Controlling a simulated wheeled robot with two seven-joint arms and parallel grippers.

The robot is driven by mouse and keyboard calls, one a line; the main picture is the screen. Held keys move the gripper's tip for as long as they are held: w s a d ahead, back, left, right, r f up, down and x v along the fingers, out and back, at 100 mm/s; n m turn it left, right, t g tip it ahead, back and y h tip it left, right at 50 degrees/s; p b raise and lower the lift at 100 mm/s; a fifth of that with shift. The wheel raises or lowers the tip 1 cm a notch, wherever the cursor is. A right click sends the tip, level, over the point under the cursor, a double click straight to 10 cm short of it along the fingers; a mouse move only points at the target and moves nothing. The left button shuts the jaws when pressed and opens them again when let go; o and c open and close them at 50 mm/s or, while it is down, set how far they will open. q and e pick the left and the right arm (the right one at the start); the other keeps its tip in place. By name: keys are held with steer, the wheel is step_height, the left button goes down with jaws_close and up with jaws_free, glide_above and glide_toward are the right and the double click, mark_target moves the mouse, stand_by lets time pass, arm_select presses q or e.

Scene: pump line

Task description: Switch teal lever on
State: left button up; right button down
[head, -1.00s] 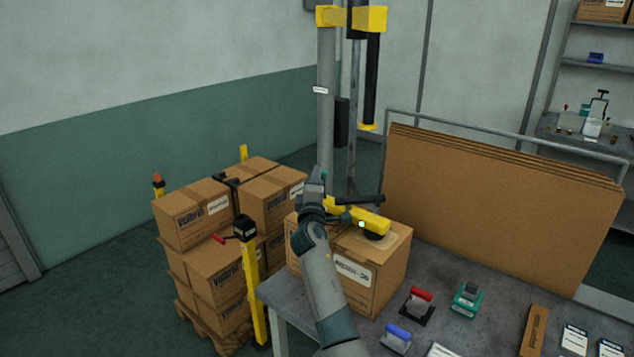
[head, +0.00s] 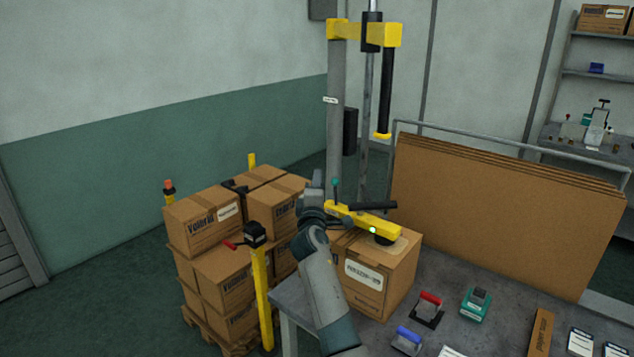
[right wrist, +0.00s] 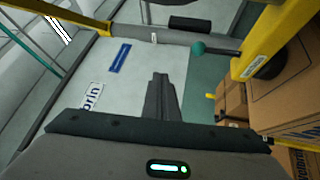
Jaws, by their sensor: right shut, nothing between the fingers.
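The teal lever (head: 335,183) is a small teal ball on a thin dark stem. In the head view it stands up from the left end of a yellow lift arm (head: 365,221). The teal ball also shows in the right wrist view (right wrist: 197,47), beside the yellow arm. My right gripper (head: 315,185) is just left of the lever in the head view, seen from behind. In the right wrist view its fingers (right wrist: 160,82) are shut and empty, with a gap between them and the ball. My left gripper is out of view.
The yellow arm's dark suction pad rests at the top of a carton (head: 388,285) on the grey table (head: 455,275). A green light glows on the arm. Stacked cartons (head: 215,275) stand left, by a yellow post (head: 262,300). Cardboard sheets (head: 500,205) stand behind the table.

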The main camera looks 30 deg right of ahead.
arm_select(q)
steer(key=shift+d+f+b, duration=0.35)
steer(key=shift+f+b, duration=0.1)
arm_select(e)
steer(key=s+a+r, duration=0.3)
steer(key=s+r, duration=0.2)
steer(key=shift+s+a+r, duration=0.25)
steer(key=shift+a, duration=0.1)
steer(key=shift+f, duration=0.15)
